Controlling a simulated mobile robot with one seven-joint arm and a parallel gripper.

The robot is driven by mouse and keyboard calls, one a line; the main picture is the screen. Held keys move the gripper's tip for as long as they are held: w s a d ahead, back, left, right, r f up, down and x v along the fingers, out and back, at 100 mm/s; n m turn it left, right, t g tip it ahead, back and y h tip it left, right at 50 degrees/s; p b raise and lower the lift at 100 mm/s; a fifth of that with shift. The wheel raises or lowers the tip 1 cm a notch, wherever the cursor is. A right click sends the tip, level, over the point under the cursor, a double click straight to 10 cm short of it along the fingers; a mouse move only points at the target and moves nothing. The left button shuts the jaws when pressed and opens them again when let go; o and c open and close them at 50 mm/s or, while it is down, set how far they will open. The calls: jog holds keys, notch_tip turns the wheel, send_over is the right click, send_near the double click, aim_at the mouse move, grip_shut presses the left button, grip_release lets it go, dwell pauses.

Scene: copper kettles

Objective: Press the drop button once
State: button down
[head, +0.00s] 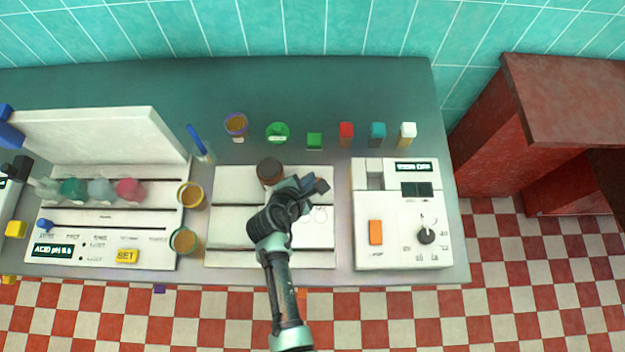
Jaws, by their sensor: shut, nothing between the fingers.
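The white device (360,262) on the right of the bench has an orange button (376,232) on its front left. The small label below it is blurred but may read "DROP". The button is in full view and nothing touches it. My gripper (320,186) is shut and empty. It is over the right part of the white slotted board in the middle, to the left of and farther back than the orange button, apart from it. My arm comes up from the bottom of the view.
The device also has a dark knob (426,236) and a display (413,167). The slotted board (228,228) holds a dark round-topped item (269,171). Red, teal and white-topped blocks (377,133) stand behind. Left is a panel with a yellow SET button (127,256) and cups (191,195).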

jog(key=shift+f, duration=0.1)
jog(key=shift+f, duration=0.35)
jog(key=shift+f+b, duration=0.5)
jog(key=shift+b, duration=0.1)
dwell(0.7)
jog(key=shift+r, duration=0.15)
jog(key=shift+r+p, duration=0.75)
jog(key=shift+p, duration=0.2)
notch_tip(320, 180, up, 5)
jog(key=p, duration=0.5)
jog(key=shift+r, duration=0.1)
